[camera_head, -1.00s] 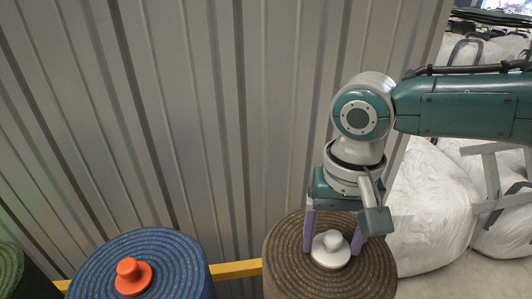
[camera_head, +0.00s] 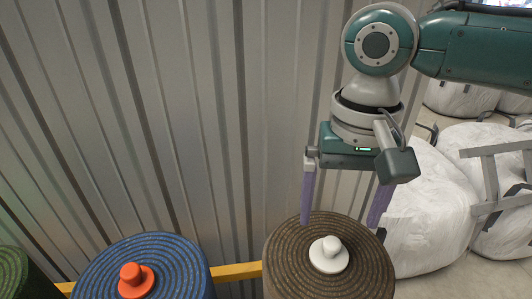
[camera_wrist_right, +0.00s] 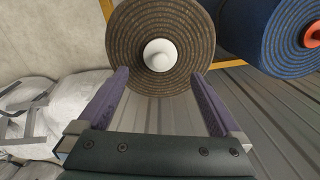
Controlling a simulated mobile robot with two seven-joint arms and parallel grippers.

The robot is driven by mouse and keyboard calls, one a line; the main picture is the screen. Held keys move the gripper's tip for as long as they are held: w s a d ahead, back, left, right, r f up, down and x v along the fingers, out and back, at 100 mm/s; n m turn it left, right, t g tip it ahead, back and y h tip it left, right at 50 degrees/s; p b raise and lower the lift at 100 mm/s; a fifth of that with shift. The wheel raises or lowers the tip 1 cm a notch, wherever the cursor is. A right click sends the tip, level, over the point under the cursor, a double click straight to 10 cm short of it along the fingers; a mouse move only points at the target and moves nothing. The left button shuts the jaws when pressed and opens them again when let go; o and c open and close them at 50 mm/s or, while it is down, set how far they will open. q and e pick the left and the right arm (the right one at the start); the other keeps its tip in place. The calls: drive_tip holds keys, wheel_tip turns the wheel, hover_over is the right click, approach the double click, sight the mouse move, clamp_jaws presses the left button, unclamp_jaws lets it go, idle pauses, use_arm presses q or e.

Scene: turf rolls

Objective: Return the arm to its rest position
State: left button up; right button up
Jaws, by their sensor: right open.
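My right gripper (camera_head: 341,208) is open and empty, with its purple fingers spread wide above the brown roll (camera_head: 290,262). A white knobbed plug (camera_head: 329,255) sits on top of the brown roll, below and clear of the fingers. In the right wrist view the open fingers (camera_wrist_right: 160,85) point towards the brown roll (camera_wrist_right: 190,20), with the white plug (camera_wrist_right: 160,55) between and beyond them. My left gripper is not in view.
A blue roll (camera_head: 180,262) with an orange knobbed plug (camera_head: 135,280) stands to the left. A green roll (camera_head: 18,270) is at the left edge. A corrugated metal wall (camera_head: 190,120) is close behind, with a yellow rail (camera_head: 236,271) low down. White bulk bags (camera_head: 425,215) stand at right.

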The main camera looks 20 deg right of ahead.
drive_tip(key=shift+r, duration=1.15)
drive_tip(key=shift+s+a+f, duration=0.1)
drive_tip(key=shift+a+f, duration=0.05)
drive_tip(key=shift+a, duration=0.1)
drive_tip(key=s+a+f+n, duration=0.1)
drive_tip(key=a, duration=0.1)
drive_tip(key=s+a+f+n+y, duration=0.1)
drive_tip(key=s+a+n, duration=0.1)
drive_tip(key=a, duration=0.1)
drive_tip(key=s+a+f+n, duration=0.1)
drive_tip(key=a, duration=0.1)
drive_tip(key=shift+s+a+t+y, duration=0.15)
drive_tip(key=shift+t+y, duration=0.15)
drive_tip(key=shift+t, duration=0.1)
drive_tip(key=s+a+n+t+y, duration=0.1)
drive_tip(key=s+a+n, duration=0.2)
drive_tip(key=s+a, duration=0.1)
drive_tip(key=s+d+t+h, duration=0.2)
drive_tip(key=s+d, duration=0.6)
wheel_tip(320, 180, up, 38)
drive_tip(key=p, duration=3.8)
drive_tip(key=shift+w+d+r+n, duration=0.25)
drive_tip(key=shift+d+n, duration=0.05)
